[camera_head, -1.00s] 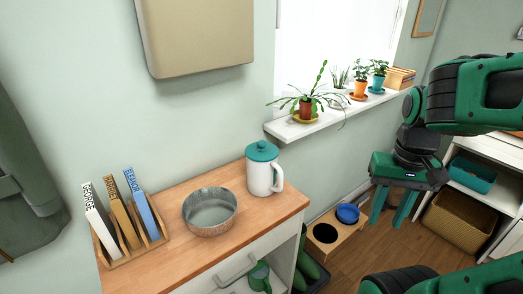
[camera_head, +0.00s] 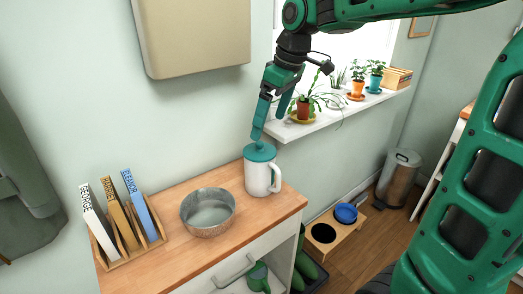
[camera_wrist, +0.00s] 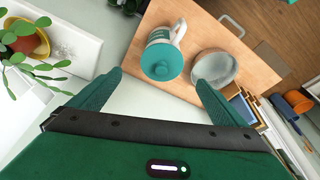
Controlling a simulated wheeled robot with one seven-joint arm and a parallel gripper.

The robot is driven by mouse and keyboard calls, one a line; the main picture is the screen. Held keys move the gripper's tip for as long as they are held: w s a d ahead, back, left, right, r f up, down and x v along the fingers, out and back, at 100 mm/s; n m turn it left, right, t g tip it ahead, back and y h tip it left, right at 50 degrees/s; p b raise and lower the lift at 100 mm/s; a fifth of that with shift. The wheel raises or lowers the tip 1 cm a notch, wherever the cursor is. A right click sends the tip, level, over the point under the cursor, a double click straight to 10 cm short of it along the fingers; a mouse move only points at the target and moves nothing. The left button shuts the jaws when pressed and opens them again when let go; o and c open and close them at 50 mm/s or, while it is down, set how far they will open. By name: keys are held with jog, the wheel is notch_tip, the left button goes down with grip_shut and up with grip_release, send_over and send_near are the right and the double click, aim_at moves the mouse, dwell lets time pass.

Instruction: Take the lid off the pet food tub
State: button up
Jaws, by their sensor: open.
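The pet food tub (camera_head: 258,180) is a white canister with a handle on its right side, upright on the wooden cabinet top. Its teal lid (camera_head: 259,152) with a small knob is on it. In the wrist view the lid (camera_wrist: 161,62) lies ahead of and between the fingers, with the white tub (camera_wrist: 178,32) beyond. My gripper (camera_head: 268,120) is above the lid, pointing down and tilted, with its fingers apart. In the wrist view my gripper (camera_wrist: 158,82) is open and empty. In the head view one finger overlaps the lid knob; I cannot tell whether they touch.
A metal bowl (camera_head: 208,212) stands left of the tub, and a rack of books (camera_head: 127,225) further left. A windowsill (camera_head: 340,112) with potted plants is close behind my gripper to the right. A pet bowl stand (camera_head: 335,232) is on the floor.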

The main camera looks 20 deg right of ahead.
aim_at(260, 142)
jog(key=x, duration=0.3)
jog(key=shift+w+a+x, duration=0.1)
jog(key=shift+w+x, duration=0.05)
jog(key=shift+x, duration=1.15)
jog(key=shift+w+a+x, duration=0.1)
jog(key=shift+a+x, duration=0.05)
jog(key=shift+x, duration=1.2)
jog(key=shift+r, duration=0.15)
jog(key=c, duration=1.1)
